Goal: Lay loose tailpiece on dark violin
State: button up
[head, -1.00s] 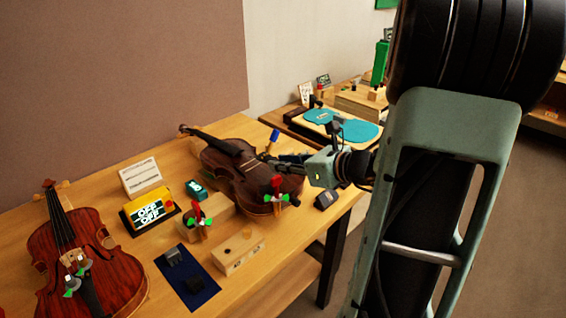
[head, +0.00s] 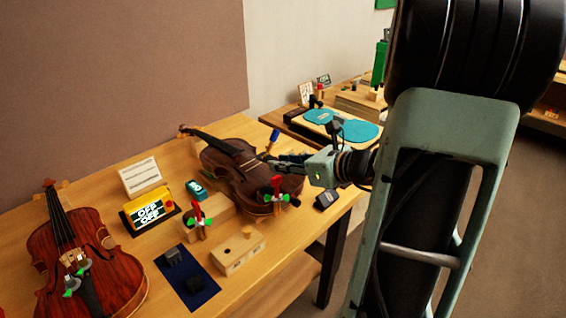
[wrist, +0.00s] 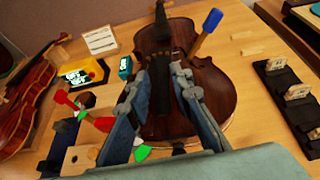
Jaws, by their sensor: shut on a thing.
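The dark violin (head: 224,161) lies on the bench, its neck toward the back left. It fills the middle of the wrist view (wrist: 212,95). My gripper (head: 272,161) is low over the violin's body, coming in from the right. In the wrist view its two fingers (wrist: 162,75) straddle a narrow dark piece, which looks like the loose tailpiece (wrist: 160,108), over the violin's top. The piece is dark against dark wood, so I cannot tell whether it touches the violin. In the head view the fingers hide it.
A red-handled clamp (head: 277,188) stands at the violin's near edge, and a blue-handled tool (wrist: 207,30) rises close to the right finger. A wooden block (head: 238,252), a dark blue mat (head: 204,296) and a red violin (head: 120,268) lie to the left.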

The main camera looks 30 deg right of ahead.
aim_at(283, 185)
jog(key=shift+f+b, duration=2.15)
jog(key=shift+f, duration=0.25)
jog(key=o, duration=1)
jog(key=v, duration=1.2)
